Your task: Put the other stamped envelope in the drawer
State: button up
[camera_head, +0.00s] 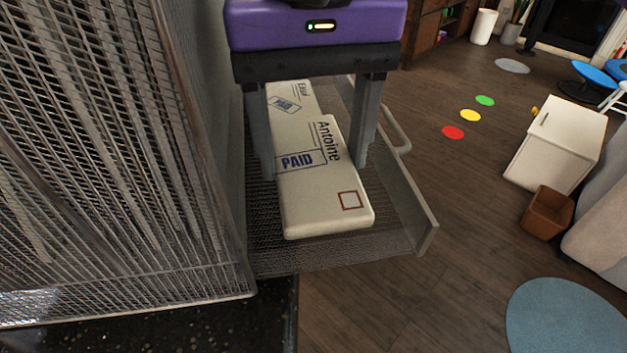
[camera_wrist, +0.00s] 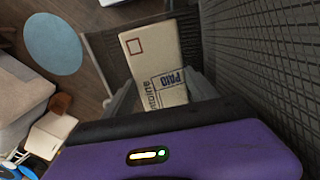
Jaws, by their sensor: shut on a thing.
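A cream stamped envelope (camera_head: 322,205) marked "PAID" and "Antoine" lies between the fingers of my gripper (camera_head: 313,172). My gripper is shut on it across its width. It also shows in the wrist view (camera_wrist: 152,52). A second stamped envelope (camera_head: 290,93), also marked "PAID", shows behind it, partly covered by it and by my gripper. Both are over the open mesh drawer (camera_head: 400,240), within its sides as seen from above. I cannot tell whether the held envelope touches the drawer floor.
A tall metal mesh wall (camera_head: 100,160) stands close on the left. The drawer's handle (camera_head: 396,130) is on its right side. Wooden floor is open to the right, with coloured discs (camera_head: 470,115), a white cabinet (camera_head: 558,145) and a brown box (camera_head: 547,212) farther off.

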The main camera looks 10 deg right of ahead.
aim_at(314, 160)
jog(key=shift+f+b, duration=0.9)
jog(key=shift+f, duration=0.8)
jog(key=shift+f, duration=0.1)
jog(key=o, duration=1.5)
notch_tip(314, 160, up, 12)
jog(key=shift+r+p, duration=0.15)
jog(key=shift+p, duration=0.55)
